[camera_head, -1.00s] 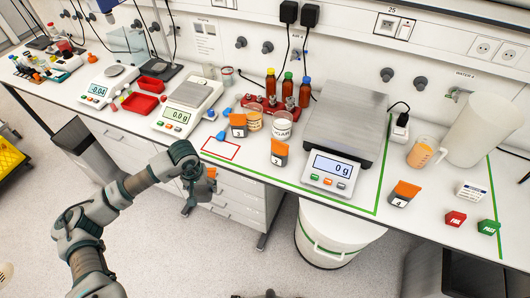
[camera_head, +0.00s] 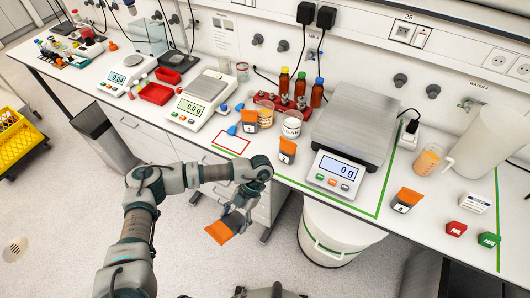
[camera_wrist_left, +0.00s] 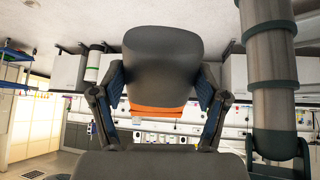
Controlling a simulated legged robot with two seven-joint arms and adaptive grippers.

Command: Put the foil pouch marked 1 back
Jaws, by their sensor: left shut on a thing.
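My left gripper (camera_head: 233,217) is shut on an orange foil pouch (camera_head: 218,233), held in front of the bench and over the floor. Its number does not show. In the left wrist view an orange strip of the pouch (camera_wrist_left: 157,111) shows between the fingers; the gripper's dark body hides the rest. On the white bench (camera_head: 205,142) a red outlined rectangle (camera_head: 231,142) is empty. Similar orange and black pouches stand right of it: one (camera_head: 250,121) near the jars, one marked 2 (camera_head: 287,150), and one marked 4 (camera_head: 406,200) farther right.
A large scale (camera_head: 349,140) stands inside a green line. A smaller scale (camera_head: 201,100), a blue-tipped item (camera_head: 232,129) and jars (camera_head: 291,127) stand near the red outline. Bottles (camera_head: 300,88) are in a red rack behind. A white bin (camera_head: 330,235) is under the bench.

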